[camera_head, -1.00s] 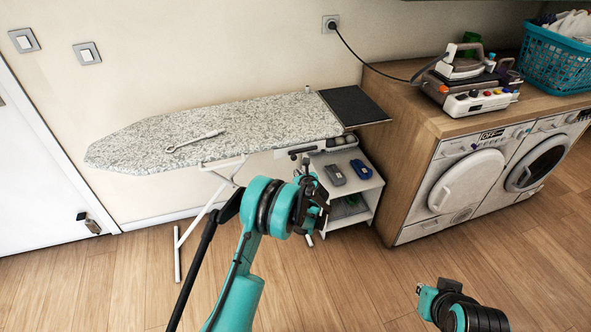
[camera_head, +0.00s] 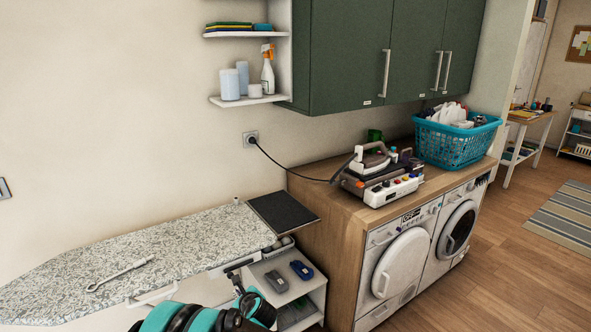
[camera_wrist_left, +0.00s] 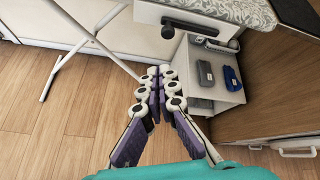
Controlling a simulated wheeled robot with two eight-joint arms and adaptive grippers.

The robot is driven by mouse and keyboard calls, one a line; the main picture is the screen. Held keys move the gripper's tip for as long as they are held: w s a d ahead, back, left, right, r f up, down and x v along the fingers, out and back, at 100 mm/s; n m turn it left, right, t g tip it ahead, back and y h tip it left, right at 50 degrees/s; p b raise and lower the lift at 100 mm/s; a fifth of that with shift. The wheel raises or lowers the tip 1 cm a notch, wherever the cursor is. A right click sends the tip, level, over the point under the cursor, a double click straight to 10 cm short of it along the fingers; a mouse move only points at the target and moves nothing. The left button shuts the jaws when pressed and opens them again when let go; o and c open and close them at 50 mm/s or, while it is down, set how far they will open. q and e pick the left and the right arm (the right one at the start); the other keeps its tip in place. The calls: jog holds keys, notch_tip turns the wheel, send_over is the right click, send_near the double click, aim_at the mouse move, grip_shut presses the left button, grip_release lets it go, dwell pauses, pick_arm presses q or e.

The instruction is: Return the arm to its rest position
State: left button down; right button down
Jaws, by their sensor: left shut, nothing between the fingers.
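My left arm (camera_head: 180,318), teal and black, shows only at the bottom edge of the head view. Its dark gripper (camera_head: 257,308) is there in front of the small white shelf unit (camera_head: 318,290), below the ironing board. In the left wrist view the purple and white fingers (camera_wrist_left: 160,75) are together and shut with nothing between them. They are in the air over the wooden floor, left of the shelf unit in that view. My right arm and gripper are out of view.
The ironing board (camera_head: 190,245) bears a wrench (camera_head: 120,273). The shelf unit holds a grey object (camera_head: 277,281) and a blue one (camera_head: 301,270). A counter (camera_head: 330,202) with an iron (camera_head: 372,160) and a teal basket (camera_head: 455,145) stands right, over two washing machines. Floor at right is open.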

pick_arm(q)
jog(key=s+a+r+n+g+h, duration=0.1)
jog(key=s+r+n, duration=0.6)
jog(key=s, duration=0.2)
jog(key=s+r+n+g+h, duration=0.1)
jog(key=s+r+n+h, duration=0.1)
jog(key=s+r+n, duration=0.55)
jog(key=s+d+f+n+h, duration=0.1)
jog(key=s+n, duration=0.4)
jog(key=s, duration=0.4)
jog(key=s+d+n+h, duration=0.1)
jog(key=s+n, duration=0.4)
jog(key=s, duration=0.5)
jog(key=shift+s+d+f+g+h, duration=0.15)
jog(key=shift+d+f+g+h, duration=0.2)
jog(key=shift+d, duration=0.25)
